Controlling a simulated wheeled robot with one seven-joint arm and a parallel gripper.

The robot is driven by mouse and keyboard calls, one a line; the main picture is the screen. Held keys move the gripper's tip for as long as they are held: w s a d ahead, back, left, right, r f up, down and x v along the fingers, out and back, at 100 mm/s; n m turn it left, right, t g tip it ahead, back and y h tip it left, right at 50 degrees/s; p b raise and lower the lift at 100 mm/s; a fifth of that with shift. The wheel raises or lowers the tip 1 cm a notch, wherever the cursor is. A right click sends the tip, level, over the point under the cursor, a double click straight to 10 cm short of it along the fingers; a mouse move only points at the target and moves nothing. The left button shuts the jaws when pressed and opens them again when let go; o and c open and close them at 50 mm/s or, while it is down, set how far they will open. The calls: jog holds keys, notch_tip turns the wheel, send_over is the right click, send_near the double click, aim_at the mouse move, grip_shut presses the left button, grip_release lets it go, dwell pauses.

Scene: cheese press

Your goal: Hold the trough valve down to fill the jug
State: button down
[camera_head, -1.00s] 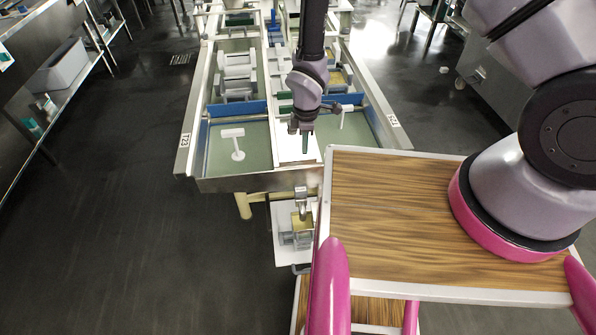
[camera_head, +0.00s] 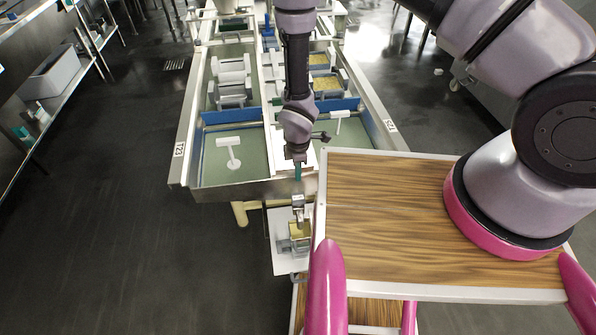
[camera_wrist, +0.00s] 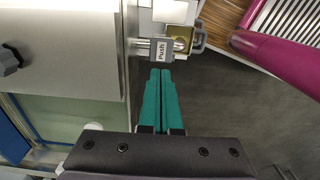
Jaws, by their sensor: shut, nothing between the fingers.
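The trough valve (camera_wrist: 161,50) is a grey lever marked "Push" on a metal spout at the trough's end wall. In the head view the valve (camera_head: 298,202) sticks out below the trough rim. The jug (camera_wrist: 196,42) is a grey, handled container with a yellowish inside, under the spout. In the head view the jug (camera_head: 285,246) stands on a white surface. My gripper (camera_wrist: 161,72) is shut and empty, its teal fingers pointing at the lever, very near its edge. Whether they touch is unclear. In the head view my gripper (camera_head: 298,172) is above the valve, at the trough rim.
The trough (camera_head: 232,187) has green-floored bays, white T-shaped pieces and several moulds. Shelving (camera_head: 30,140) is at the far left. The dark floor between is clear.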

aim_at(299, 198)
notch_tip(299, 198, down, 10)
jog(key=shift+f, duration=0.1)
dwell(0.4)
jog(key=shift+s+d+f, duration=0.1)
jog(key=shift+f, duration=0.9)
jog(key=shift+r, duration=0.2)
notch_tip(299, 198, up, 14)
dwell(0.5)
